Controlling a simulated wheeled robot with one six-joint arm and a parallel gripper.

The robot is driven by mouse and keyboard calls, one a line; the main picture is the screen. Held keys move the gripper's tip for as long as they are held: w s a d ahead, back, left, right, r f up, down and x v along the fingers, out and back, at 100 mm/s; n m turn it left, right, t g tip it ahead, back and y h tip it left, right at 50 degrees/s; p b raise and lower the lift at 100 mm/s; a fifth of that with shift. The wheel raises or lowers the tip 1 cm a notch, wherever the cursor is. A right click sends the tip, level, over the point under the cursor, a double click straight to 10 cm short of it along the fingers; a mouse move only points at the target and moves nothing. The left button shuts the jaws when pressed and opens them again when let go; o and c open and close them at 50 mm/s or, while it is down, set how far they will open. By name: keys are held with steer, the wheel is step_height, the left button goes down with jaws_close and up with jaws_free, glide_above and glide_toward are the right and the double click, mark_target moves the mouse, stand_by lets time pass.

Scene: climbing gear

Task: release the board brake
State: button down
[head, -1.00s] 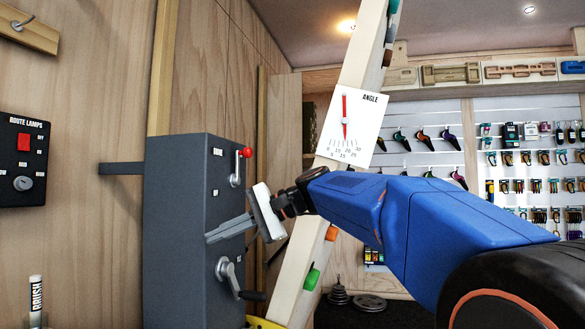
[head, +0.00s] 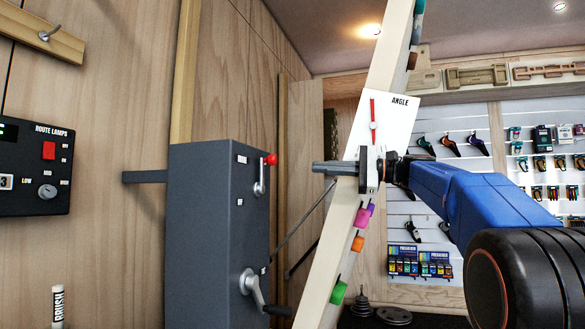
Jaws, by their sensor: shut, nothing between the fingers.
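A grey control box (head: 208,230) stands against the wood wall. On its right-hand face is a small lever with a red knob (head: 271,160), its knob end pointing up. A crank handle (head: 252,288) sits lower on the same face. Small white labels near the lever are too small to read. My gripper (head: 316,168) is shut and empty, its fingers pointing left. In the picture it is to the right of the red knob, with a visible gap between them.
A route lamps panel (head: 30,165) with a red switch hangs on the left wall, above a brush (head: 58,305). A bracket (head: 145,177) joins the box to the wall. A pegboard of gear (head: 540,150) and weight plates (head: 394,315) are at the right.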

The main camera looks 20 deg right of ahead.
mark_target(275, 162)
steer(key=shift+a, duration=0.1)
steer(key=x, duration=1)
steer(key=shift+s+a+r+n, duration=0.1)
steer(key=shift+s+a+n, duration=0.15)
steer(key=shift+n, duration=0.35)
steer(key=s+n, duration=0.1)
steer(key=n, duration=0.1)
steer(key=s+a+n, duration=0.1)
steer(key=n, duration=0.1)
steer(key=shift+s+a+r+g+h, duration=0.1)
steer(key=shift+a+r+g+h, duration=0.05)
steer(key=shift+r+g+h, duration=0.2)
steer(key=s+a+f+n+h, duration=0.1)
steer(key=s+a+f+n, duration=0.2)
steer(key=n, duration=0.8)
steer(key=shift+s+a+f+h, duration=0.4)
steer(key=shift+s+f, duration=0.45)
steer(key=shift+s, duration=0.25)
steer(key=shift+f, duration=0.2)
